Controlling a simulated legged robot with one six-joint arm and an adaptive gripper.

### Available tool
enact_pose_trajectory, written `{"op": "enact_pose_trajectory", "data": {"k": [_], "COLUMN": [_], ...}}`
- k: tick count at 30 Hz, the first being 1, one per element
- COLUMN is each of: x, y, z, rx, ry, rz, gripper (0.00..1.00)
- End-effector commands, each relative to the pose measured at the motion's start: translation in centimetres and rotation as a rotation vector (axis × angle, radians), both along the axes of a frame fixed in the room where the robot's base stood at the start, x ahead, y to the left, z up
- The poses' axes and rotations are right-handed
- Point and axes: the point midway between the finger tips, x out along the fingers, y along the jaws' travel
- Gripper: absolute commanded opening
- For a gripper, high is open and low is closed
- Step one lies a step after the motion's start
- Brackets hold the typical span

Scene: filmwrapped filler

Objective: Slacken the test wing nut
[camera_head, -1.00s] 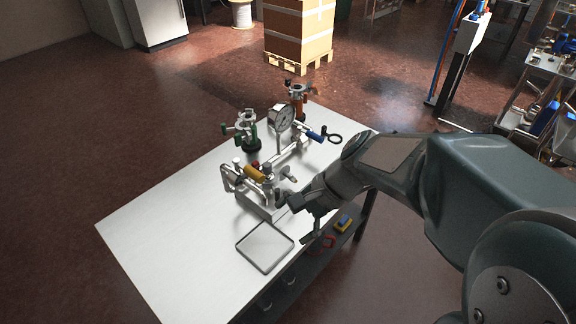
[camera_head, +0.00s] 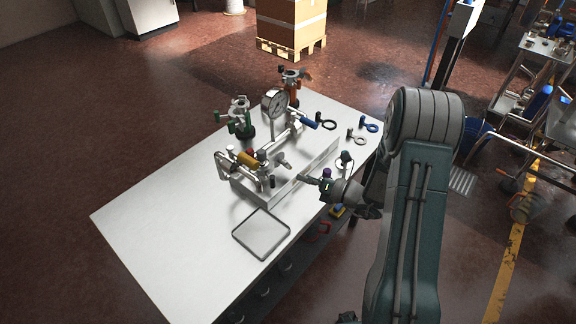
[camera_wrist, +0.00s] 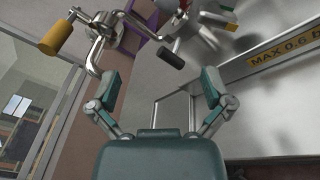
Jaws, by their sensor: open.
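A small winged metal piece (camera_head: 284,160), which looks like the wing nut, sits on the right side of the pipe rig on the table. Its details are too small to tell. In the wrist view a blurred winged metal part (camera_wrist: 228,22) shows at the upper edge; I cannot tell if it is the same piece. My gripper (camera_head: 312,181) is beside the rig's right front edge. In the wrist view its two fingers (camera_wrist: 160,84) are spread and nothing is between them.
The rig carries a gauge (camera_head: 275,101), a yellow handle (camera_head: 247,160) and a blue handle (camera_head: 309,121). Green (camera_head: 240,118) and orange (camera_head: 290,78) valves stand behind. A tray (camera_head: 261,236) lies in front. The table's left is clear.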

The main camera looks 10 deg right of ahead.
Motion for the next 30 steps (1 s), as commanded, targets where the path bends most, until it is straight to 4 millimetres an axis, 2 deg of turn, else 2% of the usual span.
{"op": "enact_pose_trajectory", "data": {"k": [1,4,10,14,24,30], "x": [0.3,0.8,1.3,2.3,7.3,9.3], "y": [-1.1,-2.7,-4.0,-3.2,0.5,1.9], "z": [-1.5,-3.3,-4.8,-4.8,-4.8,-4.8], "rx": [0.051,0.128,0.191,0.19,0.189,0.19], "ry": [0.036,0.083,0.117,0.116,0.115,0.116], "rz": [-0.056,-0.143,-0.216,-0.214,-0.211,-0.214], "gripper": [1.0,1.0,1.0,1.0,1.0,1.0]}}
